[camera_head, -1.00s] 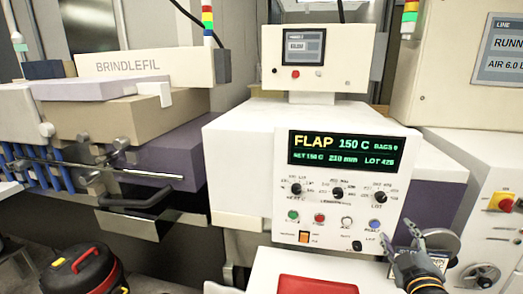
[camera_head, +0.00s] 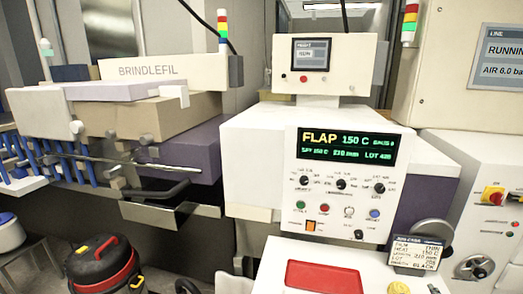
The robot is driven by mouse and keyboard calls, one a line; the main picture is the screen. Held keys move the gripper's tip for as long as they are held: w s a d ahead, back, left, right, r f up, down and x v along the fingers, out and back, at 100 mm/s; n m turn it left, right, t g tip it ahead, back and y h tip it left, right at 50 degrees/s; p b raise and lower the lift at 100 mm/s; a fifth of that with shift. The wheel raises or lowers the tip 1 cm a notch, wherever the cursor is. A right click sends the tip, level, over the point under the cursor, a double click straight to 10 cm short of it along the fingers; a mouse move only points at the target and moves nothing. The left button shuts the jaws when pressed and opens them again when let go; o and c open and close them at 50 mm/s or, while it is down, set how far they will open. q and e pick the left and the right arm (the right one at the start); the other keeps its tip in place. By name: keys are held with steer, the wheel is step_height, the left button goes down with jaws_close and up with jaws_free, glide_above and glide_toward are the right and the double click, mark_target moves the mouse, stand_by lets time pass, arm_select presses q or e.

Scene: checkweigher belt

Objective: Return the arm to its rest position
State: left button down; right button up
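Neither gripper shows clearly in the head view. Small dark shapes lie at the bottom edge, one left of centre and one at the right, too cut off to identify. The white control machine (camera_head: 262,160) has a lit display (camera_head: 346,148) reading FLAP 150 C, with 210 mm and a lot number below. Knobs and coloured buttons sit under the display. A small job card (camera_head: 415,254) stands on the white surface at the lower right, unobstructed.
A red tray or pad (camera_head: 324,277) lies on the white worktop (camera_head: 274,260). A red and black vacuum (camera_head: 104,262) stands on the floor at left. The BRINDLEFIL machine (camera_head: 150,70) fills the left side. A grey disc (camera_head: 433,232) is behind the card.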

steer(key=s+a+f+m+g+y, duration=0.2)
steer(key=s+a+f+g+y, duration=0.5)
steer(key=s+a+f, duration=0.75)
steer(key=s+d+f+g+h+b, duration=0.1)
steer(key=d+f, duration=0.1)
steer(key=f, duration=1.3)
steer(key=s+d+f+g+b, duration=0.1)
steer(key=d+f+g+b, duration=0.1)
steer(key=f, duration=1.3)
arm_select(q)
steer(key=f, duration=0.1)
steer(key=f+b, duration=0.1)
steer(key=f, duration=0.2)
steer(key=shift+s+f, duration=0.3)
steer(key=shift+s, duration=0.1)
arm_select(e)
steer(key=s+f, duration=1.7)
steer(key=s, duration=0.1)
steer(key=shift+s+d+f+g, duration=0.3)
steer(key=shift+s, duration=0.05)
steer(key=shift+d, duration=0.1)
